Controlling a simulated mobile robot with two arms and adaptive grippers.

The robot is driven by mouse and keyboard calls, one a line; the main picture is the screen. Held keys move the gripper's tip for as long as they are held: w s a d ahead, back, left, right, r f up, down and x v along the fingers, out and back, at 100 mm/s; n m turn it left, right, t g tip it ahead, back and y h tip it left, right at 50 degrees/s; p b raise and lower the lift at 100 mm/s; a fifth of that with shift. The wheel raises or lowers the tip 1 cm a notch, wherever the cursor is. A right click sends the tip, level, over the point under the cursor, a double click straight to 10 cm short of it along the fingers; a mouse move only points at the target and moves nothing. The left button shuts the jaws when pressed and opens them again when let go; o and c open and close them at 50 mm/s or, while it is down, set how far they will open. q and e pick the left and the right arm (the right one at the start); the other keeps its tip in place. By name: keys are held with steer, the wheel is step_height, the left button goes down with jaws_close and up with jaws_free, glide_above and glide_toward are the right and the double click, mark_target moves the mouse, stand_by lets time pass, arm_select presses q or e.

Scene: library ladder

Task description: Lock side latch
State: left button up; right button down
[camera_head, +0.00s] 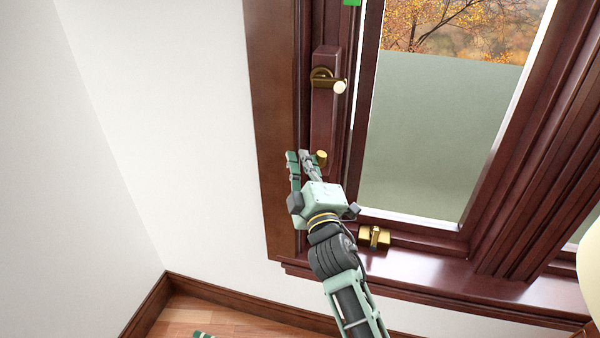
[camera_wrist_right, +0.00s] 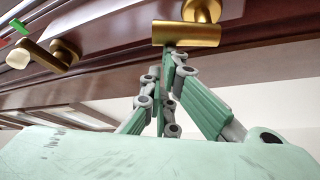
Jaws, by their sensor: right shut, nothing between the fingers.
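The side latch is on the dark red wooden window frame at the left of the pane. Its upper part is a brass lever (camera_head: 322,77) with a pale knob (camera_head: 339,87), and lower down is a brass piece (camera_head: 321,157). My right gripper (camera_head: 299,156) is shut and empty, beside this lower brass piece. In the wrist view the fingertips (camera_wrist_right: 174,54) are just under a brass bar (camera_wrist_right: 186,34), and I cannot tell if they touch it. The lever with its pale knob (camera_wrist_right: 18,54) also shows there. A green and grey tip at the head view's bottom edge may be my left gripper (camera_head: 203,335).
A brass latch (camera_head: 374,238) sits on the bottom window frame, right of my right wrist. The sill (camera_head: 430,275) juts out below. A white wall (camera_head: 160,120) is clear at the left, above a wooden floor (camera_head: 205,312). A green piece (camera_head: 351,2) shows at the top.

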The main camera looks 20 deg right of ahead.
mark_target(322, 156)
steer(key=shift+m+t+h, duration=0.3)
steer(key=shift+m+h, duration=0.1)
steer(key=shift+m, duration=0.5)
steer(key=s+d, duration=0.1)
steer(key=s+d+f+b, duration=0.1)
steer(key=d, duration=0.1)
steer(key=shift+s+d, duration=0.15)
steer(key=shift+d, duration=0.05)
steer(key=shift+s+d+m+b, duration=0.1)
steer(key=shift+d+m+b, duration=0.1)
steer(key=shift+m+b, duration=0.25)
steer(key=shift+s+d+f+m+t, duration=0.1)
steer(key=shift+d+m+t, duration=0.05)
steer(key=shift+m+t, duration=0.15)
arm_select(q)
steer(key=shift+d+f+b, duration=0.1)
steer(key=shift+f+b, duration=0.3)
steer(key=shift+f, duration=1.45)
arm_select(e)
steer(key=shift+s+d+f, duration=0.2)
steer(key=shift+d+f, duration=0.05)
steer(key=shift+d, duration=0.05)
